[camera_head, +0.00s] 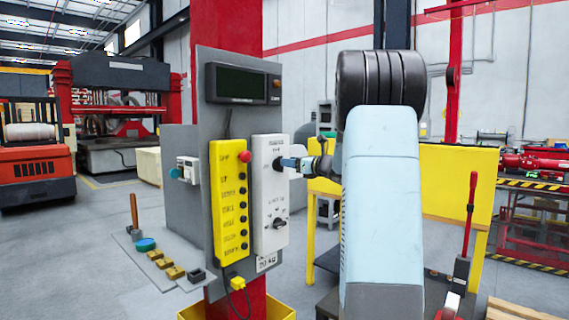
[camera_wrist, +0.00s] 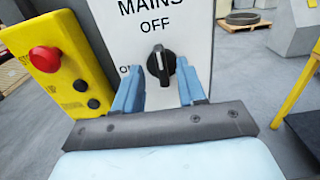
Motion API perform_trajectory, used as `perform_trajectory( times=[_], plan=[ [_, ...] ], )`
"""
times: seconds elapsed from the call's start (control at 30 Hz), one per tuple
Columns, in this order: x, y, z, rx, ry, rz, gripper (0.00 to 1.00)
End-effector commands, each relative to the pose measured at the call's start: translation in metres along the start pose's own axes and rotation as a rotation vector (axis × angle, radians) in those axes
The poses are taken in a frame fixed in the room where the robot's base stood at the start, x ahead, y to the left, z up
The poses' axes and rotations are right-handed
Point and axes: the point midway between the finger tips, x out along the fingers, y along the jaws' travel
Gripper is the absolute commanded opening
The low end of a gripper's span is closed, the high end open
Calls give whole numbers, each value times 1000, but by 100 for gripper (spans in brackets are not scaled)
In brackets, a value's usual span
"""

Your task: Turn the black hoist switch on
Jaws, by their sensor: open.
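A white switch panel (camera_head: 266,193) with two black rotary switches is on a grey board. In the wrist view, the switch in front of me is a black knob (camera_wrist: 160,65) under the words MAINS and OFF; its pointer is up toward OFF. ON is partly visible at its left. My gripper (camera_wrist: 158,72) is open, with one blue finger on each side of this knob; I cannot tell whether they touch it. In the head view my gripper (camera_head: 284,163) is at the upper switch. The lower black switch (camera_head: 280,224) is clear of my gripper; its label is too small to read.
A yellow button box (camera_head: 229,200) with a red button (camera_head: 245,156) is just left of the panel. A dark display (camera_head: 242,84) is above. A low grey shelf (camera_head: 150,262) holds small items at left. A yellow table (camera_head: 455,190) stands behind my arm.

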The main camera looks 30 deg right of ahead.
Motion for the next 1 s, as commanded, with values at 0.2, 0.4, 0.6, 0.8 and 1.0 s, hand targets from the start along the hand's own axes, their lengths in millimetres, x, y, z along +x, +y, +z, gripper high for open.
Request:
perform_trajectory(
  times=[0.2, 0.4, 0.6, 0.8, 1.0],
  plan=[
    [23, 0, 0, 0, 1, 1, 40],
    [29, 1, 0, 0, 1, 1, 40],
    [29, 1, 0, 0, 1, 1, 40],
    [29, 1, 0, 0, 1, 1, 22],
    [30, 1, 0, 0, 1, 2, 3]
  ],
)
